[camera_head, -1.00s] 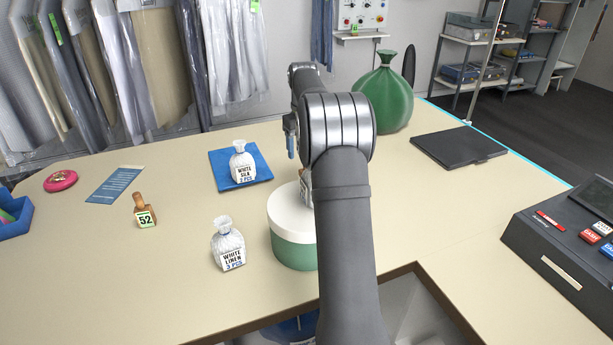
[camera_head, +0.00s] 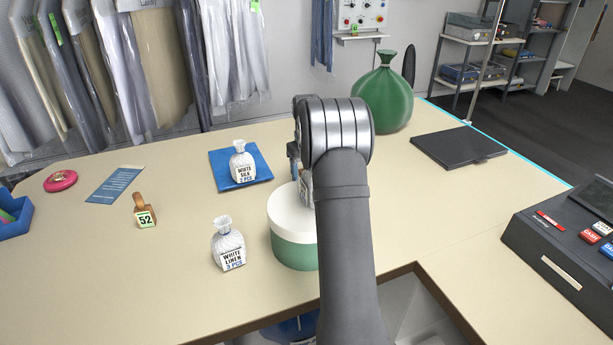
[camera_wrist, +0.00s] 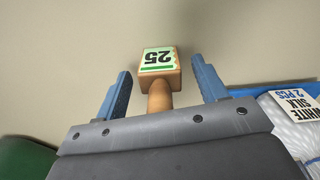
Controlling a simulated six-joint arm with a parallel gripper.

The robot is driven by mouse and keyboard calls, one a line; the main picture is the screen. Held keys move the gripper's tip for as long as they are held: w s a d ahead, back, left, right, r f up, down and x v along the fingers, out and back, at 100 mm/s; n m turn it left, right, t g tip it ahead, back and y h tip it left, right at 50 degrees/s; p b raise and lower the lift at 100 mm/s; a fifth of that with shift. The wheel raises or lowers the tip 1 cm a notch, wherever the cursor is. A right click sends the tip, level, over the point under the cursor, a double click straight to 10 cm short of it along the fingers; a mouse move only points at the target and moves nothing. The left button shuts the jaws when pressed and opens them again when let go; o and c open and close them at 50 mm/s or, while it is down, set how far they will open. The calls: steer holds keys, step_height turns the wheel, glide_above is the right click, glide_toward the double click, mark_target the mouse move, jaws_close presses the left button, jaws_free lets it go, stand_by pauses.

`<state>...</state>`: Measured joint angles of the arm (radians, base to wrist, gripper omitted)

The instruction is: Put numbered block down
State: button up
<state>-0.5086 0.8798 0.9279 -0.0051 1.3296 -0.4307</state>
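A wooden numbered block (camera_wrist: 158,64) with a rounded handle shows in the wrist view. Its label is upside down, so I cannot be sure whether it reads 25 or 52. My gripper (camera_wrist: 161,72) has its two blue fingers apart on either side of the handle, with a gap on each side. The block's base shows against the plain tabletop; I cannot tell whether they touch. In the head view my arm hides this block and most of the gripper. Another wooden block (camera_head: 145,213) marked 52 stands at the left of the table (camera_head: 180,290).
A White Silk pouch (camera_head: 242,162) sits on a blue mat (camera_head: 222,177), left of my gripper. A White Linen pouch (camera_head: 229,245) and a white-lidded green tub (camera_head: 288,235) stand nearer. A green sack (camera_head: 385,98) and dark flat pad (camera_head: 458,147) lie right.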

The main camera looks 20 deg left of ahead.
steer(key=c, duration=1.2)
steer(key=shift+o, duration=0.2)
